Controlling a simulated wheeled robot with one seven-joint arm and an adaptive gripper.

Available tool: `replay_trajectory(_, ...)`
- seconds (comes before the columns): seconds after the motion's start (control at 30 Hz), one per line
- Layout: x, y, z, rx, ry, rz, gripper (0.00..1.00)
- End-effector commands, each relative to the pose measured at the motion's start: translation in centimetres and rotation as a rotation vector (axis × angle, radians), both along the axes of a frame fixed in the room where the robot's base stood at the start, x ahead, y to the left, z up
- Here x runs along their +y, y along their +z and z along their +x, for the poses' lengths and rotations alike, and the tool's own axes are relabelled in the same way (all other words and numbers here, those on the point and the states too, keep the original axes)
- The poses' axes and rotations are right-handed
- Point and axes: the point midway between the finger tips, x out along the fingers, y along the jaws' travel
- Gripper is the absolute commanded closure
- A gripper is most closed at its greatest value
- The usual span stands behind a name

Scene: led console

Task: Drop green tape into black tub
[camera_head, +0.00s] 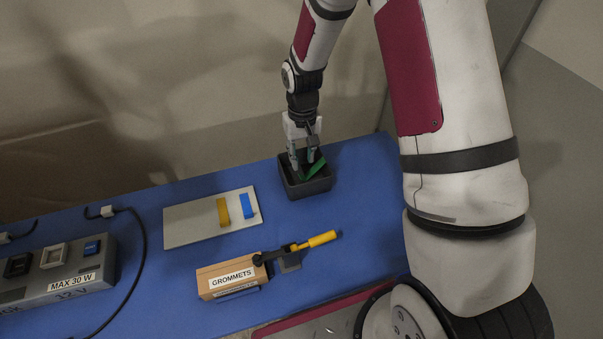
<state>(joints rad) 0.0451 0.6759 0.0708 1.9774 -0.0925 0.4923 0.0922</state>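The black tub (318,188) stands open-topped near the far edge of the blue table. The green tape (316,167) is a short strip, inside the tub's opening and tilted, with its upper end near the right rim. My gripper (303,166) points down into the tub, with its fingers apart at the left end of the tape. I see no clear grip on the tape. The fingertips partly cover the tape's left end, and the tub's floor is mostly hidden.
A grey plate (190,226) left of the tub bears a yellow strip (223,212) and a blue strip (247,205). A box labelled GROMMETS (229,278) and a yellow-handled clamp (316,241) stand nearer. A grey switch console (60,285) with cables is at far left.

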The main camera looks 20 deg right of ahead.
Motion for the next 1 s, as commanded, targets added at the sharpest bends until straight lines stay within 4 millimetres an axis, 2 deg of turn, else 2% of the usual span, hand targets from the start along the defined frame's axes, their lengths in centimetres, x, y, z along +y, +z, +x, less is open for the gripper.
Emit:
replay_trajectory(0.3,0.0,6.6,0.1,-0.006,-0.001,0.000,0.72)
replay_trajectory(0.5,0.0,9.4,0.1,-0.004,0.000,0.000,0.72)
replay_trajectory(0.7,0.0,10.4,0.0,-0.001,0.000,0.000,0.72)
replay_trajectory(1.0,0.0,10.4,0.0,-0.001,0.000,0.000,0.72)
